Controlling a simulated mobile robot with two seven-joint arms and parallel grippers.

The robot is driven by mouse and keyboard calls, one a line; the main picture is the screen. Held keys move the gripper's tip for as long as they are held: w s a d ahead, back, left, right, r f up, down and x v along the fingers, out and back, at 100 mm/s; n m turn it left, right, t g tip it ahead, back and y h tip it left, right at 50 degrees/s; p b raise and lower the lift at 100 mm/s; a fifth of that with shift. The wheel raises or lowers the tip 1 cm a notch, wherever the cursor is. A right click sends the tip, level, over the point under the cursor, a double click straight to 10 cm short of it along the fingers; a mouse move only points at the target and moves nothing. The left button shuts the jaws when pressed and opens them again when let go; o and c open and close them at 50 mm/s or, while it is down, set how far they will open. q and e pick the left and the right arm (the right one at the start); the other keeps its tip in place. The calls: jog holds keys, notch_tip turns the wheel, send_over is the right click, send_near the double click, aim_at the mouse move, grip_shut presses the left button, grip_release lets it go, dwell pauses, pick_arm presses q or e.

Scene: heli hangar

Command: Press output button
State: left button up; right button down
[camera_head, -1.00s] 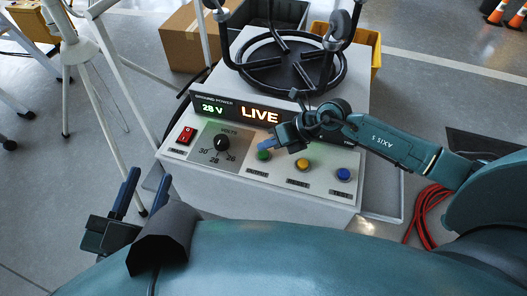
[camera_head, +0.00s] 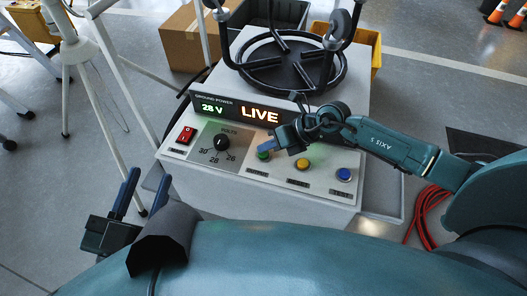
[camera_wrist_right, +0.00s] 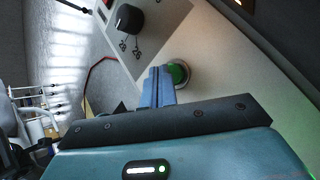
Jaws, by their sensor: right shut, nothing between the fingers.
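The ground power panel (camera_head: 225,172) shows 28 V and LIVE on its display (camera_head: 240,112). A green button (camera_head: 263,156) sits on the panel, left of a yellow button (camera_head: 303,164) and a blue button (camera_head: 344,174). My right gripper (camera_head: 262,147) is shut and empty, its fingertips over the green button and partly covering it. In the right wrist view the blue fingers (camera_wrist_right: 158,84) are together just beside the green button (camera_wrist_right: 180,73); I cannot tell whether they touch it. My left gripper (camera_head: 148,182) is open and empty, left of the panel's front.
A black wheel-like ring (camera_head: 290,85) stands on the unit behind the display. A white tripod (camera_head: 75,50) is at left, red cable (camera_head: 425,215) at right.

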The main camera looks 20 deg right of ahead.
aim_at(268, 154)
jog(key=shift+f, duration=0.5)
dwell(0.7)
jog(key=shift+r, duration=0.15)
jog(key=shift+r+p, duration=0.7)
jog(key=shift+p, duration=0.1)
notch_tip(268, 154, up, 5)
jog(key=p, duration=0.5)
jog(key=shift+r, duration=0.15)
dwell(0.4)
